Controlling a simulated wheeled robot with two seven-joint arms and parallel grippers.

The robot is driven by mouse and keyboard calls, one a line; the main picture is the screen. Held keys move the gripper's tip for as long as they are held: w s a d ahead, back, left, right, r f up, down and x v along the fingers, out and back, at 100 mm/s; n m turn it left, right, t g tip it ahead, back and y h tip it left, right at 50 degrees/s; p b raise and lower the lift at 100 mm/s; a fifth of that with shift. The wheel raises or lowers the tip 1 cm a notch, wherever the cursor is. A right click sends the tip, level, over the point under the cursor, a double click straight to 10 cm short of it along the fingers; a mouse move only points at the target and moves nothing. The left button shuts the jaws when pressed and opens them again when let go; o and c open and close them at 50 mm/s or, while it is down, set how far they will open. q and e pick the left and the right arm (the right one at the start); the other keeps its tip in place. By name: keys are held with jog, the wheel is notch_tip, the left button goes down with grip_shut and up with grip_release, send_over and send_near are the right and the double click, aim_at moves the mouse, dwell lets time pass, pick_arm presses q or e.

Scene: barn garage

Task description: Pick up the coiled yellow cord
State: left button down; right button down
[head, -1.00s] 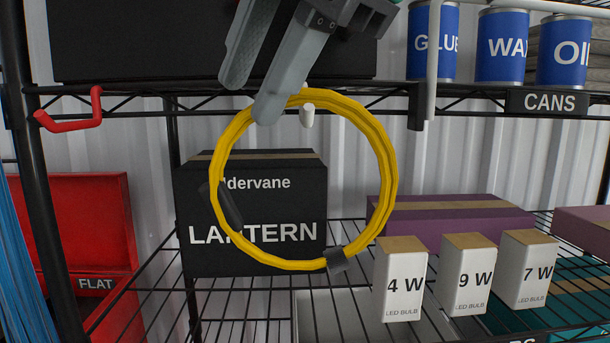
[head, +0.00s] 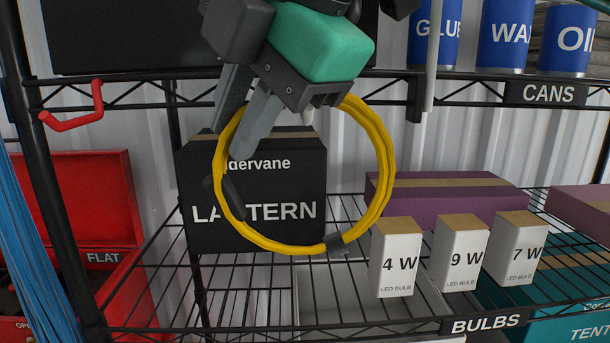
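The coiled yellow cord (head: 384,150) hangs as an upright ring in the middle of the head view, in front of the lantern box. Dark ties wrap it at the lower right and left. My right gripper (head: 232,143), with a green body, comes down from the top over the ring's upper left. Its two grey fingers are apart, with the cord's upper left stretch close to the fingertips. I cannot tell whether they touch it. The top of the ring is hidden behind the gripper. My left gripper is not in view.
A black LANTERN box (head: 300,190) stands close behind the ring. White bulb boxes (head: 397,262) stand at lower right, a purple box (head: 440,198) behind them. A red hook (head: 75,118) sticks out at left. Blue cans (head: 505,42) stand on the upper shelf.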

dwell(0.3)
jog(key=shift+s+r+b, duration=0.2)
jog(key=shift+r+b, duration=0.05)
jog(key=shift+b, duration=0.15)
jog(key=s+r+b, duration=0.2)
jog(key=s+r, duration=0.1)
jog(key=s, duration=0.3)
jog(key=s+r+b, duration=0.3)
jog(key=s+r, duration=0.1)
jog(key=s, duration=0.3)
jog(key=shift+s+r+b, duration=0.25)
jog(key=shift+s+b, duration=0.05)
